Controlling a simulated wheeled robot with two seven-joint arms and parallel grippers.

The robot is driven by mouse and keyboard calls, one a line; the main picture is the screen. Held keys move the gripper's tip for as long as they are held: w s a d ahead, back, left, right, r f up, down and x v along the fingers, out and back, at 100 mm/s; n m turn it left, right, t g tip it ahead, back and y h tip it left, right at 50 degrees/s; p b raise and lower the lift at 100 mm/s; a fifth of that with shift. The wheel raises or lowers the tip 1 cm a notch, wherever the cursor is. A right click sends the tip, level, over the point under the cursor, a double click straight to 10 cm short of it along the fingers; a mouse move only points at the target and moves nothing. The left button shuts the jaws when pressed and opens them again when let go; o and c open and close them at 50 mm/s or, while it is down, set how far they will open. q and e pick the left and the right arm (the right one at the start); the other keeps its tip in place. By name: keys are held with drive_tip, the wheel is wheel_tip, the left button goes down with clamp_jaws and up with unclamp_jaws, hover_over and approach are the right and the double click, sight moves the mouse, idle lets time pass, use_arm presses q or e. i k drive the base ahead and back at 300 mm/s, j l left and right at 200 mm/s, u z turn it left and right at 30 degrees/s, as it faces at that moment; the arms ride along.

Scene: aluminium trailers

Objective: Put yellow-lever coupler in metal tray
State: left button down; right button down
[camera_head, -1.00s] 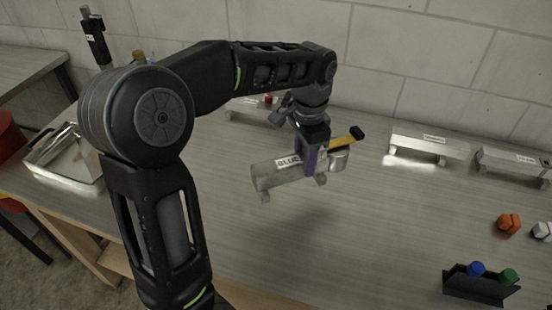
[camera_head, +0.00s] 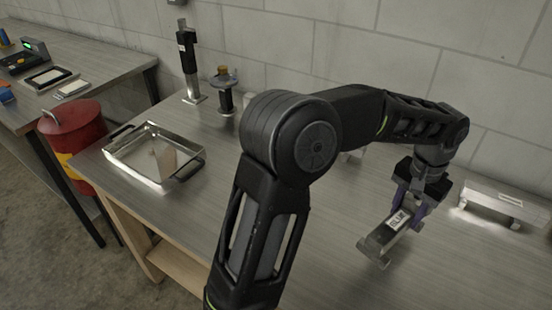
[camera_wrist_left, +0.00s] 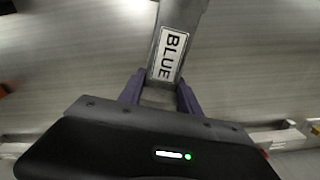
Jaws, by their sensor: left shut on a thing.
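My left gripper (camera_head: 410,205) has purple fingers and is shut on a grey metal coupler (camera_head: 378,245) that bears a white label reading BLUE. The coupler is held above the bench, right of centre in the head view. In the left wrist view the labelled coupler (camera_wrist_left: 182,30) runs up and away from between the purple fingers (camera_wrist_left: 160,95). Its yellow lever does not show now. The metal tray (camera_head: 138,174), shiny with dark handles, sits on the bench at the left, well apart from the gripper. My right gripper is not in view.
A metal bracket-like piece (camera_head: 494,207) stands on the bench at the right. A black upright device (camera_head: 188,62) and a small stand (camera_head: 226,98) are behind the tray. A red bin (camera_head: 75,140) stands on the floor at the left.

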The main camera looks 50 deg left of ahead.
sight(160, 160)
drive_tip(key=k+j, duration=0.15)
drive_tip(key=j, duration=0.2)
drive_tip(key=k+j, duration=0.2)
drive_tip(key=j, duration=0.2)
drive_tip(key=k+j, duration=0.15)
drive_tip(key=j, duration=0.2)
drive_tip(key=k+j, duration=0.15)
drive_tip(key=j, duration=0.25)
drive_tip(key=k+j, duration=0.15)
drive_tip(key=j, duration=0.2)
drive_tip(key=k+j, duration=0.2)
drive_tip(key=j, duration=0.15)
drive_tip(key=i+j, duration=0.1)
drive_tip(key=j, duration=0.25)
drive_tip(key=i+j, duration=0.15)
drive_tip(key=j, duration=0.15)
drive_tip(key=z, duration=0.05)
